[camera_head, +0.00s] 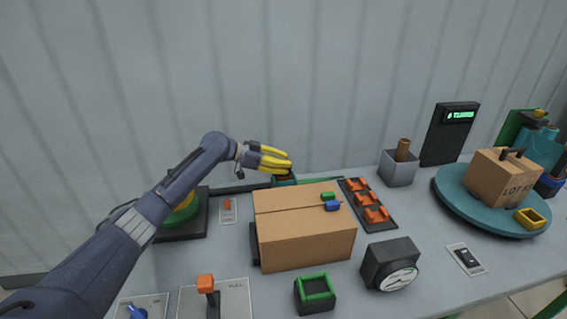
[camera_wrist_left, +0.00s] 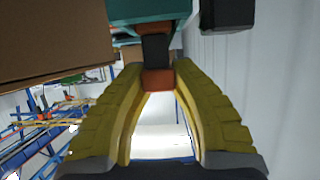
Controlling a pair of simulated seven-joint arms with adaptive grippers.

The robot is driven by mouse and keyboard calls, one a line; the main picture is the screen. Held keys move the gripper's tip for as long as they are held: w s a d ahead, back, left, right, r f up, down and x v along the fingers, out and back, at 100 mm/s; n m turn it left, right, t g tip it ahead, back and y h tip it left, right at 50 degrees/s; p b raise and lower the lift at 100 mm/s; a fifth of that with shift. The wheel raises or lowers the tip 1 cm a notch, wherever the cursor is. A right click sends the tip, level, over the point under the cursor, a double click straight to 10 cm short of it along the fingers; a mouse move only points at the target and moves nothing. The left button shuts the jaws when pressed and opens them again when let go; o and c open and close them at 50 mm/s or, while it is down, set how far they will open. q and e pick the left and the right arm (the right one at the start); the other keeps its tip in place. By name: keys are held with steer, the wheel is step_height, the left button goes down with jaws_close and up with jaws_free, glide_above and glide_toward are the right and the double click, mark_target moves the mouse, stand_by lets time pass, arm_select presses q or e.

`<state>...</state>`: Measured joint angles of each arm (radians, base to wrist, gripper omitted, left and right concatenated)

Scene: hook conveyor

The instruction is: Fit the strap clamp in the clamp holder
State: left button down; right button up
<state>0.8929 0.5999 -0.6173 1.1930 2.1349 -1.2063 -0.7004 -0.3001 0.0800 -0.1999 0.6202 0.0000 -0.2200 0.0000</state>
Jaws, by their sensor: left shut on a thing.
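My left gripper (camera_head: 277,163) reaches in from the left, its yellow fingers behind the cardboard box. In the left wrist view the fingers (camera_wrist_left: 156,75) are shut on a small block with an orange-red end (camera_wrist_left: 158,80) and a black middle (camera_wrist_left: 156,50), which I take for the strap clamp. The black part meets a teal body (camera_wrist_left: 150,12). A teal piece also shows under the fingertips in the head view (camera_head: 285,180); I cannot tell whether it is the clamp holder or part of the clamp. The box partly hides this spot. My right gripper is not in view.
The cardboard box (camera_head: 305,245) stands close in front of the gripper, with small green and blue pieces on top. A rack of orange clips (camera_head: 368,204) lies to its right. A gauge (camera_head: 391,264) and a teal turntable (camera_head: 487,205) are further right.

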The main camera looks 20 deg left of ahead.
arm_select(q)
steer(key=shift+f, duration=0.15)
steer(key=c, duration=1.1)
jaws_free()
steer(key=shift+a, duration=0.1)
